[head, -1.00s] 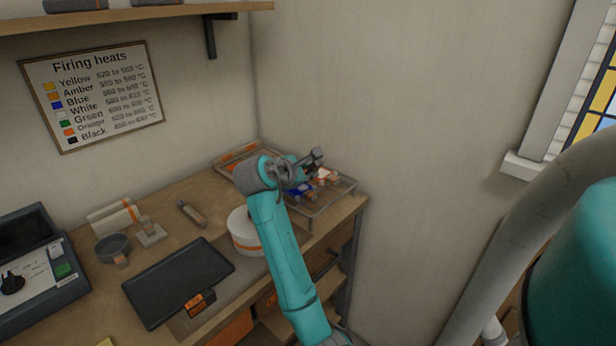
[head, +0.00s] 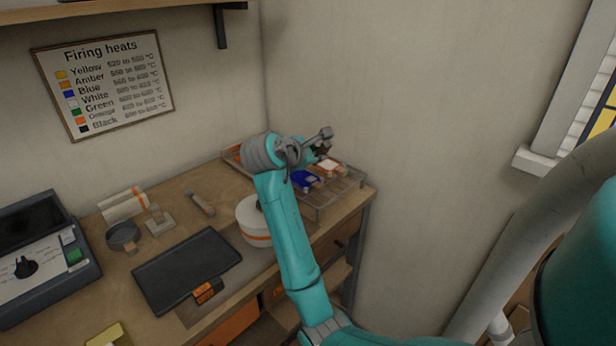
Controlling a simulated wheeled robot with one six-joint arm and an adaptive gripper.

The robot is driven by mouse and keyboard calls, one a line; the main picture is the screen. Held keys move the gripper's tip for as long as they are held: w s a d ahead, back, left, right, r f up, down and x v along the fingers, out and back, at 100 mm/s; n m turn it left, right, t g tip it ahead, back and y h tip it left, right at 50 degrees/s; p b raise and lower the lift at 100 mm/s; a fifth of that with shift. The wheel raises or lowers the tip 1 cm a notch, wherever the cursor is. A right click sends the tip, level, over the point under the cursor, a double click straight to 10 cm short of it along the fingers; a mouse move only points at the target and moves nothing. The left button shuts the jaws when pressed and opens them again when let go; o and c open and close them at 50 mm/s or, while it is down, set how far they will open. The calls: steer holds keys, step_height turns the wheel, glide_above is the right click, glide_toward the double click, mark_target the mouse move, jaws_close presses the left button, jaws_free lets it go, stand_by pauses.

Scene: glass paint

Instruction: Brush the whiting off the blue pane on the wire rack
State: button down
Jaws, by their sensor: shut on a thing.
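The blue pane (head: 304,181) lies on the wire rack (head: 349,192) at the back right of the bench. A pale patch shows near it, but I cannot tell whether it is whiting. My gripper (head: 323,149) is above the back of the rack, behind and right of the blue pane, and looks clear of it. It is shut on a small dark thing, which I take to be the brush; the wrist and fingers largely hide it. A white pane (head: 327,166) with orange lies on the rack below my gripper.
A white round tub (head: 254,222) with an orange band stands left of the rack, close to my arm. Walls close in behind and right of the rack.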

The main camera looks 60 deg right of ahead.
stand_by(0.4)
step_height(320, 180, up, 11)
stand_by(0.9)
steer(key=shift+f, duration=0.1)
